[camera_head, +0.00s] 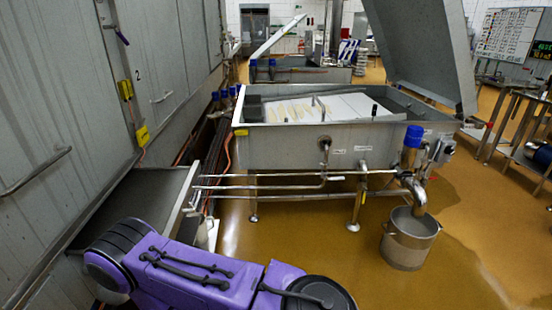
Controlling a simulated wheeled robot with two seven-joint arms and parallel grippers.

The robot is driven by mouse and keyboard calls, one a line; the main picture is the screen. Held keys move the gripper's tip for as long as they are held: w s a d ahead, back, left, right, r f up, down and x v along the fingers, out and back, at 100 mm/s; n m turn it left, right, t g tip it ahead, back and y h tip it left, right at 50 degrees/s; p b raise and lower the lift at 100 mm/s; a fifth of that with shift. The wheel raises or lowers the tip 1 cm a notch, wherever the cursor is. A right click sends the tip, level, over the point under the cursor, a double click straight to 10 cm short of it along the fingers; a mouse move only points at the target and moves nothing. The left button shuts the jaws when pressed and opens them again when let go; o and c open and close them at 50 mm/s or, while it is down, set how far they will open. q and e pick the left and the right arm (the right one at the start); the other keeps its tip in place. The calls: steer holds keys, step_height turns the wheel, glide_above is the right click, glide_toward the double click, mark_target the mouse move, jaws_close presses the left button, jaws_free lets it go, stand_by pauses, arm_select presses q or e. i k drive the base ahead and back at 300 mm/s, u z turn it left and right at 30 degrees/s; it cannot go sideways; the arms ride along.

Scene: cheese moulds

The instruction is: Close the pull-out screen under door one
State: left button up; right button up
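The pull-out screen (138,201) is a dark flat panel at the lower left. It sticks out from under the nearest grey door (50,110), and its pale metal front edge stands out to the right. The door has a long bar handle (36,171); I see no number on it. A purple arm of mine crosses the bottom left in front of the screen and hides its near part. Neither of my grippers shows, so their place relative to the screen cannot be seen.
A steel vat (300,149) with a raised lid stands beyond the screen, with pipes (265,183) running close to its front edge. A metal bucket (409,239) stands under the vat's outlet. The brown floor (300,235) between the screen and bucket is clear and partly wet.

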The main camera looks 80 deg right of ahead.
mark_target(159, 198)
steer(key=z, duration=2.55)
steer(key=k, duration=0.85)
steer(key=u, duration=0.75)
steer(key=i, duration=0.45)
steer(key=z, duration=0.05)
steer(key=k, duration=0.55)
steer(key=z, duration=0.45)
steer(key=i, duration=0.8)
steer(key=u, duration=0.65)
steer(key=i, duration=0.45)
steer(key=u, duration=0.4)
